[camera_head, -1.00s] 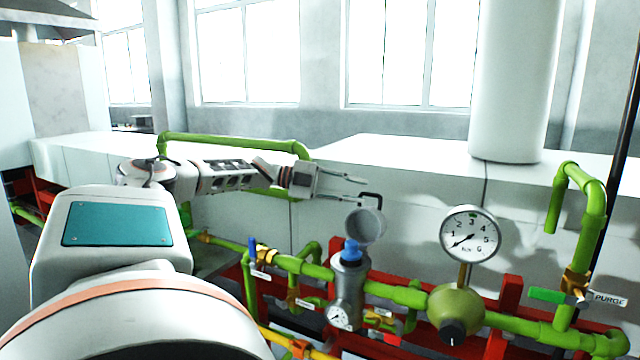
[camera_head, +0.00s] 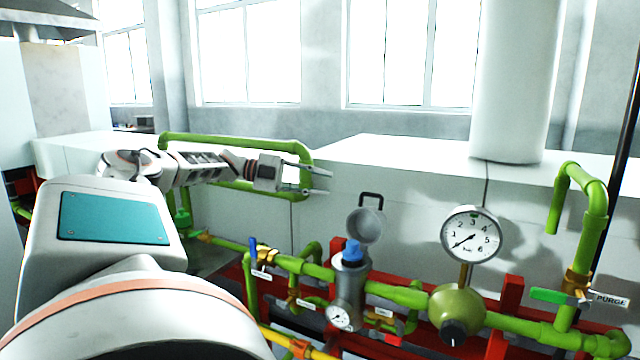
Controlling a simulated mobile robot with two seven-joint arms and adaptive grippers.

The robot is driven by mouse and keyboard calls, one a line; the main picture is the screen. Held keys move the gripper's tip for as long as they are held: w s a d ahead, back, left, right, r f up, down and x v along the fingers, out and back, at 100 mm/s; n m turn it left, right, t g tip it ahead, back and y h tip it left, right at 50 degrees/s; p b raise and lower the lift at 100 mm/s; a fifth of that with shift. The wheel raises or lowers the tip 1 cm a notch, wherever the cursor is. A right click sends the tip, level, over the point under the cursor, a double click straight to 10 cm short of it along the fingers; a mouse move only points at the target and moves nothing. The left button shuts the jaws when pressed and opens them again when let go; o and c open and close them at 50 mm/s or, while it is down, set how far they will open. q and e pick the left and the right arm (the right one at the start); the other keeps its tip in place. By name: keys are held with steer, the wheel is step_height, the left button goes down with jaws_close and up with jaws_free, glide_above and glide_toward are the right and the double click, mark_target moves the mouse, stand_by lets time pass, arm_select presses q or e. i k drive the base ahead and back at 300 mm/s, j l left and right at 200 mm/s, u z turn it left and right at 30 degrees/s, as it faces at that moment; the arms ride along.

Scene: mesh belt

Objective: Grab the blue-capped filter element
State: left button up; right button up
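The blue-capped filter element (camera_head: 353,249) stands in the mouth of a grey metal housing (camera_head: 349,284) on the green pipe line; only its blue top shows. The housing's round lid (camera_head: 366,226) is swung up behind it, with a dark handle loop on top. My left gripper (camera_head: 328,181) is open and empty, its two fingers spread and pointing right. It is above and to the left of the lid and the blue cap, apart from both. My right gripper is not in view.
A large pressure gauge (camera_head: 471,234) stands to the right above a green regulator (camera_head: 456,311). A blue-handled valve (camera_head: 262,253) is left of the housing. A green pipe loop (camera_head: 235,140) runs behind my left arm. A purge valve (camera_head: 575,287) is at far right.

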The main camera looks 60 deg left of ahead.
mark_target(352, 256)
steer(key=k, duration=1)
